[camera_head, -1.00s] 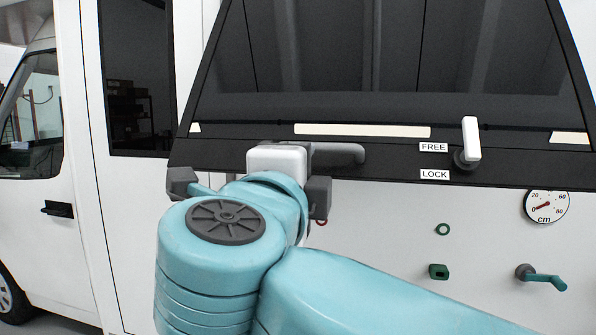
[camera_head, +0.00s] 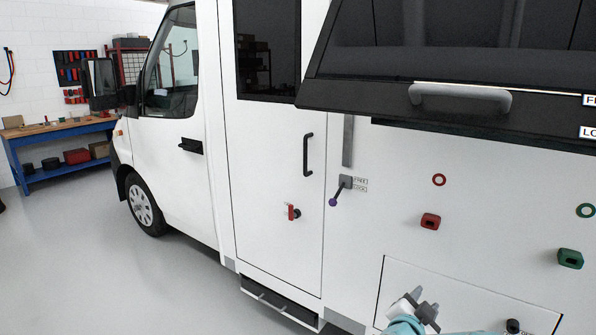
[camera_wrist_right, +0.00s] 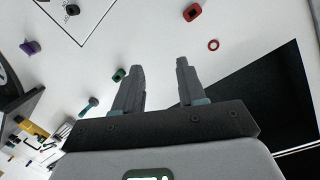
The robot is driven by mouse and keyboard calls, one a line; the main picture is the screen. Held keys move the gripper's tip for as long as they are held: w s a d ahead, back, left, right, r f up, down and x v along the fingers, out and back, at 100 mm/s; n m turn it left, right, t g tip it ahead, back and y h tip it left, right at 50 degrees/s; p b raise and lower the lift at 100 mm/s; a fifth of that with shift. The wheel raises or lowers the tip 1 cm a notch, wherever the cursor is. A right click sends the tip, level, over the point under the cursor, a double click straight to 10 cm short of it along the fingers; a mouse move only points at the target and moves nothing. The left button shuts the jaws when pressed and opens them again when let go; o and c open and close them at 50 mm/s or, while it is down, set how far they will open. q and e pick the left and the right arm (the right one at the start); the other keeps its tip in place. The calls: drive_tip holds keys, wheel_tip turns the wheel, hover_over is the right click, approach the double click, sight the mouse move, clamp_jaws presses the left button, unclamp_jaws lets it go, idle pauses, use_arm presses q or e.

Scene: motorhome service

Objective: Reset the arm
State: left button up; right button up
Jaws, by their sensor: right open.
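My right gripper (camera_head: 422,302) shows at the bottom of the head view, low in front of the motorhome's white side wall. Its teal wrist is cut off by the bottom edge. In the right wrist view the two grey fingers of the same gripper (camera_wrist_right: 158,82) stand apart with nothing between them. The grey hatch handle (camera_head: 460,92) is well above the gripper in the head view, with no contact. My left gripper is in neither view.
The hatch (camera_head: 440,50) is tilted outward at the upper right. The wall carries a red block (camera_head: 430,221), a green block (camera_head: 570,258) and a purple-tipped lever (camera_head: 338,192). A blue workbench (camera_head: 62,150) stands far left. The floor (camera_head: 130,275) at left is clear.

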drive_tip(key=s+a+f+n+g+y, duration=0.2)
drive_tip(key=s+f+n+y, duration=0.3)
drive_tip(key=f, duration=0.8)
drive_tip(key=s+a+f+n+g+y, duration=0.2)
drive_tip(key=s+f, duration=0.4)
drive_tip(key=f, duration=0.8)
drive_tip(key=s+a+f+n+g+y, duration=0.2)
drive_tip(key=s+a, duration=0.4)
drive_tip(key=s, duration=0.5)
drive_tip(key=s+a+f+n+g+y, duration=0.2)
drive_tip(key=s+a+f+g+y, duration=0.2)
drive_tip(key=s, duration=0.7)
drive_tip(key=shift+s+a+f+n+g+y+b, duration=0.3)
drive_tip(key=shift+s+a+g+y, duration=0.1)
drive_tip(key=shift+a+g, duration=0.6)
drive_tip(key=shift+d, duration=0.1)
